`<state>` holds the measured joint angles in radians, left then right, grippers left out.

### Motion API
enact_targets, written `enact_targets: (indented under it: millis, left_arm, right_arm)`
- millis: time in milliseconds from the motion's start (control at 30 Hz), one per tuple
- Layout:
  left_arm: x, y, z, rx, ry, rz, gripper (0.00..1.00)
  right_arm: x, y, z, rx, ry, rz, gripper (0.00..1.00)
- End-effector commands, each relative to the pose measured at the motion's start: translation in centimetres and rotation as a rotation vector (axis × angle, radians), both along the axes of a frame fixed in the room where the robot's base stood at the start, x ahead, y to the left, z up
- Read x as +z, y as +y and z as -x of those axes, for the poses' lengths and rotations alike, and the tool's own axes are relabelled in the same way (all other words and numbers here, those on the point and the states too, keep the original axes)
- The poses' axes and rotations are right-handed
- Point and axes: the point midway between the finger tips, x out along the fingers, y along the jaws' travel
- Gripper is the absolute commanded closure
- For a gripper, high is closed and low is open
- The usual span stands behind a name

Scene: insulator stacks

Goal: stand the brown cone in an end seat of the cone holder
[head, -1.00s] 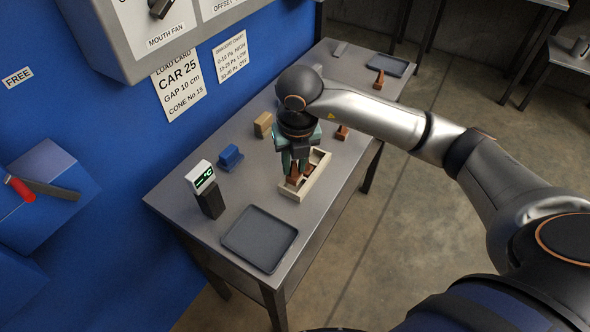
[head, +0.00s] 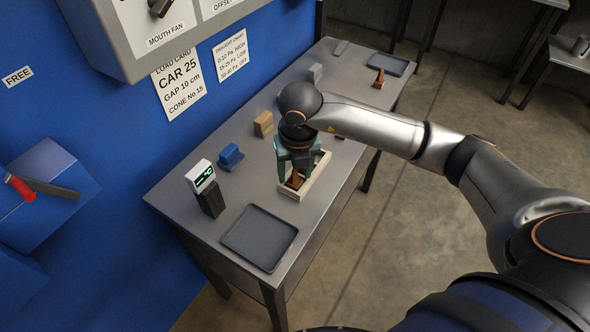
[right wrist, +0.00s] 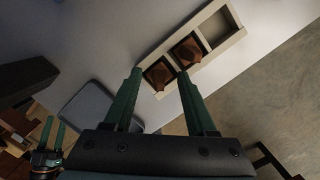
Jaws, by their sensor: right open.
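The pale cone holder (head: 322,167) is a long tray with three seats in a row on the grey table. In the right wrist view, a brown cone stands in its near end seat (right wrist: 159,74). Another brown cone stands in its middle seat (right wrist: 187,51). The far end seat (right wrist: 216,28) is empty. My right gripper (head: 295,174) is open over the near end of the holder. In the right wrist view its fingers (right wrist: 159,72) are apart, with the end cone showing between the tips. My left gripper (right wrist: 53,125) shows small at lower left, fingers apart and empty.
A dark tray (head: 259,238) lies at the near end, beside a display on a black block (head: 209,198). Blue (head: 230,156) and tan (head: 263,123) blocks stand near the wall. Another brown cone (head: 379,79) stands near the far tray (head: 388,64).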

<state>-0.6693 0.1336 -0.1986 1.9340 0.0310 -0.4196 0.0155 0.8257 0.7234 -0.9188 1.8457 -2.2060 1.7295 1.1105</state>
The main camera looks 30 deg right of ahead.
Motion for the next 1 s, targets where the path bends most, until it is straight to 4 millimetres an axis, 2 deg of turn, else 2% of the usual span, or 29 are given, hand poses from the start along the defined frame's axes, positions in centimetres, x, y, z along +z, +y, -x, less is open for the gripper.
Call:
enact_targets:
  millis: [167,233,500,700,833,1000]
  left_arm:
    - [0.3,0.0,0.0,0.0,-0.003,0.001,0.5]
    - [0.3,0.0,0.0,0.002,-0.003,0.001,0.5]
    - [0.0,0.2,0.1,0.003,0.004,-0.003,0.5]
    - [0.0,0.3,0.1,0.006,0.003,-0.005,0.5]
    - [0.0,0.4,0.1,0.006,0.003,-0.005,0.5]
    - [0.0,0.4,0.1,0.006,0.003,-0.005,0.5]
  right_arm:
    - [0.8,0.0,0.0,0.0,-0.002,0.0,0.43]
    - [1.8,0.1,0.1,0.001,-0.003,-0.001,0.43]
    - [7.7,0.3,1.0,0.001,-0.006,0.0,0.43]
    - [10.9,0.4,1.5,0.0,-0.004,0.0,0.43]
    - [11.9,0.4,1.7,0.0,-0.002,0.0,0.43]
    - [12.2,0.4,1.8,0.0,0.0,-0.001,0.43]
